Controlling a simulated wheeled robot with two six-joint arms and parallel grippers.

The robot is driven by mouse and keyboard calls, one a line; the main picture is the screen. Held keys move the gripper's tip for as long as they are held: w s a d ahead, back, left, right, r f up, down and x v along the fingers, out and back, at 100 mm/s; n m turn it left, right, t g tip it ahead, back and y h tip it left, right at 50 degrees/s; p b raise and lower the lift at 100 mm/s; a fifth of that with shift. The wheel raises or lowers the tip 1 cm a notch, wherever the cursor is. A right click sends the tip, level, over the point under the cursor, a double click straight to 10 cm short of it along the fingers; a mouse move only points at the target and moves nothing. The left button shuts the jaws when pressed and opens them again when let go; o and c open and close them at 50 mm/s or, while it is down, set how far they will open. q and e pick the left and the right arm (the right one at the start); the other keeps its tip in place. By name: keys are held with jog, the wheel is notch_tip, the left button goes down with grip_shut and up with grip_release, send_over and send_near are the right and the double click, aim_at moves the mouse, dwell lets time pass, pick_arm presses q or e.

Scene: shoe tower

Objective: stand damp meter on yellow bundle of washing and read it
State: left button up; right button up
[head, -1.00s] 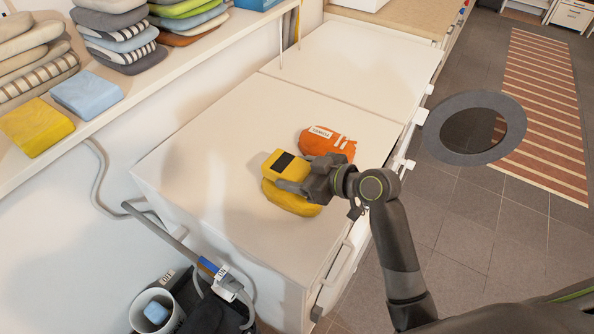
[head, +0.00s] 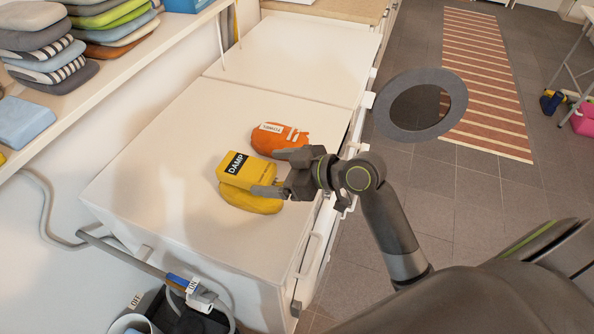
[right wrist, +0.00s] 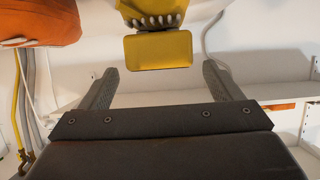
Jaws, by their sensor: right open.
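The yellow damp meter (head: 250,172), with a black DAMP label, stands on the yellow bundle of washing (head: 250,203) on the white machine top. In the right wrist view the meter (right wrist: 158,52) shows between and beyond the fingertips, with a row of pale bumps where it meets the bundle (right wrist: 150,8). My right gripper (head: 270,172) is open, just right of the meter, its fingers apart with nothing held. I cannot make out any reading. My left gripper is not in view.
An orange bundle (head: 280,138) with a white label lies just behind the yellow one; it also shows in the right wrist view (right wrist: 40,22). A shelf (head: 90,95) with folded stacks runs along the left. The white top (head: 165,190) left of the bundles is clear.

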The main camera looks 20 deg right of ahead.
jog(key=v, duration=0.6)
jog(key=shift+s+d, duration=0.1)
dwell(0.5)
jog(key=s+d+f+m+g+h, duration=0.3)
jog(key=s+d+f+m+h, duration=0.25)
jog(key=s+f, duration=0.45)
jog(key=s+d+f+m+g+h, duration=0.35)
jog(key=s+d+f+h, duration=0.3)
jog(key=s, duration=0.55)
notch_tip(320, 180, down, 26)
jog(key=d+y, duration=0.1)
jog(key=s+a+f+g, duration=0.1)
jog(key=s+f+g, duration=0.1)
jog(key=s+f, duration=1.2)
jog(key=shift+s+f+m, duration=0.2)
jog(key=shift+f+m, duration=0.1)
jog(key=shift+f, duration=0.35)
